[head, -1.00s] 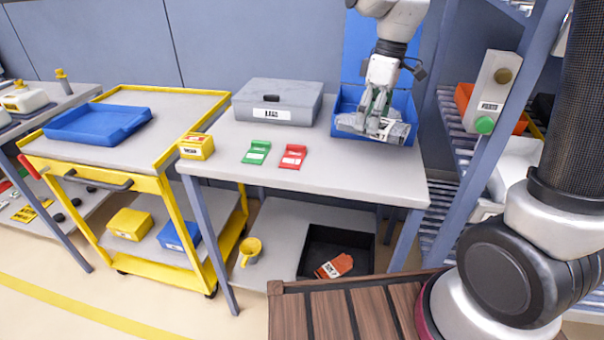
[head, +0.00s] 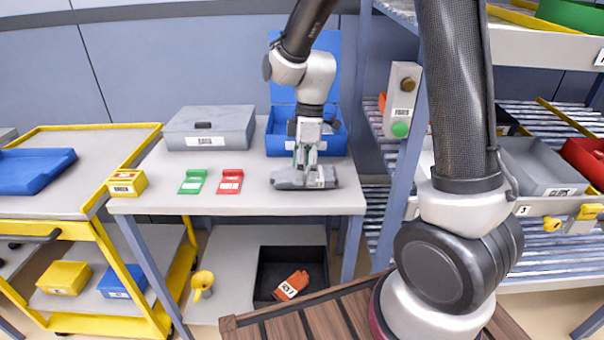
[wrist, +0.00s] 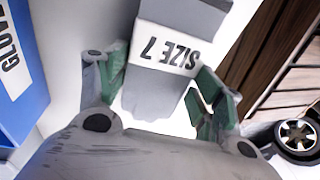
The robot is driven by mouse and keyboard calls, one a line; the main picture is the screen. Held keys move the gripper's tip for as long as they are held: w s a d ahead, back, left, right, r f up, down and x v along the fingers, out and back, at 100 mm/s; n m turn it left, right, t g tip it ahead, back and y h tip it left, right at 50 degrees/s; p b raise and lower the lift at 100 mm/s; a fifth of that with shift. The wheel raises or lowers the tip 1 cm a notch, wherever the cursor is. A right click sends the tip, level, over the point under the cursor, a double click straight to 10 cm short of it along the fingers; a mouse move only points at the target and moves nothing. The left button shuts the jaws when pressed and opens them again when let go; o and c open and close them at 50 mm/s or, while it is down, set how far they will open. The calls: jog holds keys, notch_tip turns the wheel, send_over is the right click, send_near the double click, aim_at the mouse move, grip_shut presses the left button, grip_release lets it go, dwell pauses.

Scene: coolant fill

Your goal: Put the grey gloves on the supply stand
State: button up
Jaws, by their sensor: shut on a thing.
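My gripper (head: 305,166) is shut on the grey gloves (head: 290,180), over the right front part of a grey-topped table (head: 150,204). The wrist view shows the gloves (wrist: 160,97) between the two green-padded fingers, with a white band reading "SIZE 7". The gloves lie flat, at or just above the tabletop; I cannot tell whether they touch it. No sign in view names the supply stand, so I cannot tell for certain which furniture it is.
An open blue box (head: 283,146) stands behind my gripper; its label in the wrist view (wrist: 15,62) partly reads "GLOV". A grey case (head: 210,130), a green packet (head: 193,181) and a red packet (head: 230,181) are to the left. Orange gloves (head: 291,285) lie in a black bin below.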

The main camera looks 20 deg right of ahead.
jog(key=shift+f, duration=0.7)
jog(key=shift+f, duration=0.1)
jog(key=o, duration=1)
jog(key=shift+o, duration=0.2)
notch_tip(320, 180, up, 12)
jog(key=w+d, duration=0.1)
jog(key=shift+w+d, duration=0.15)
jog(key=shift+d, duration=0.15)
